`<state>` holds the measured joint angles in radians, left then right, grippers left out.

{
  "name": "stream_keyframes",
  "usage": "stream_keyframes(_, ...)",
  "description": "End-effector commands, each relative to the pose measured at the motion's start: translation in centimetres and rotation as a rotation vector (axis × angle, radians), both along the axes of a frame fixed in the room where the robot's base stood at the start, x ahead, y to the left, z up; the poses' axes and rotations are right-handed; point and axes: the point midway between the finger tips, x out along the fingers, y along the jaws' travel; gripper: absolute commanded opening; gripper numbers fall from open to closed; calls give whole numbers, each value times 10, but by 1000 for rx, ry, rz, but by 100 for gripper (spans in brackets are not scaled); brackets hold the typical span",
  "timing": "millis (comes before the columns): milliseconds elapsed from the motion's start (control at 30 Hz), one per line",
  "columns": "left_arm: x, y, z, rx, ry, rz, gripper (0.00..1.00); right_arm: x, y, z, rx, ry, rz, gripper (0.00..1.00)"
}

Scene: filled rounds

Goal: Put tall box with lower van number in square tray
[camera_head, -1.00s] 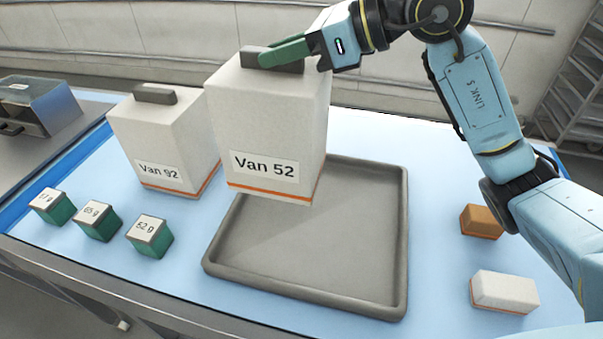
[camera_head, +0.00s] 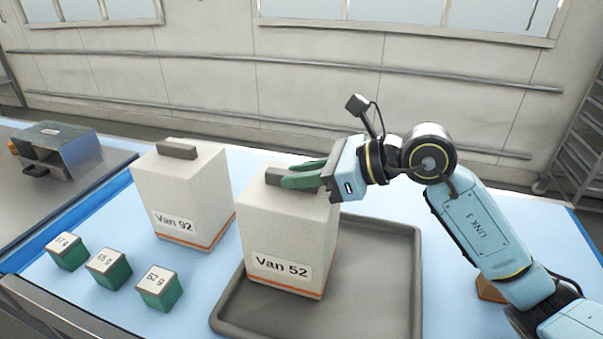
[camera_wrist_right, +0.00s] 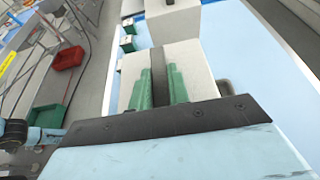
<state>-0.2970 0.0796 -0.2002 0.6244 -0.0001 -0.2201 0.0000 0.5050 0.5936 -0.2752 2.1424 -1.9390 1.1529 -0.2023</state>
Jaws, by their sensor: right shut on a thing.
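The tall white box labelled Van 52 (camera_head: 286,235) stands upright over the left part of the grey square tray (camera_head: 385,315); whether its base touches the tray floor I cannot tell. My right gripper (camera_head: 290,180) is shut on the dark handle on its top. The right wrist view shows the green fingers (camera_wrist_right: 160,85) on both sides of that handle. The other tall box, labelled Van 92 (camera_head: 182,200), stands upright on the blue table to the left of the tray. My left gripper is not in view.
Several small green weight blocks, including one marked 52 g (camera_head: 158,288), sit in front of the Van 92 box. A metal device (camera_head: 62,150) stands at the far left. A brown block (camera_head: 489,290) is partly hidden behind my right arm. The tray's right part is bare.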

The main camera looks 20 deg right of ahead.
Motion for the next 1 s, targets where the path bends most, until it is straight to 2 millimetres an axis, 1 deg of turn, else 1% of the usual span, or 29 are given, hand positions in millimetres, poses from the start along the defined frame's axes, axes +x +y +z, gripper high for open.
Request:
stream_keyframes(167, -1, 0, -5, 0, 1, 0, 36, 0, 0, -4, 1, -2, 0, 0)
stream_keyframes(200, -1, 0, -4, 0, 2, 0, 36, 0, 0, -3, 0, 0, 1, 23)
stream_keyframes(333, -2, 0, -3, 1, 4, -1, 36, 0, 0, -3, 1, 1, 1, 40)
stream_keyframes(600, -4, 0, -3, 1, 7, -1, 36, 0, 0, -2, 1, 1, 1, 40)
stream_keyframes(733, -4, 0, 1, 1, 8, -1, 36, -1, -2, 2, 0, 0, -1, 40)
stream_keyframes(867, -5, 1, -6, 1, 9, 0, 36, -12, -20, 8, -3, -1, -3, 40)
stream_keyframes(1000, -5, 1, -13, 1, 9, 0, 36, -29, -45, 19, -6, -2, -3, 40)
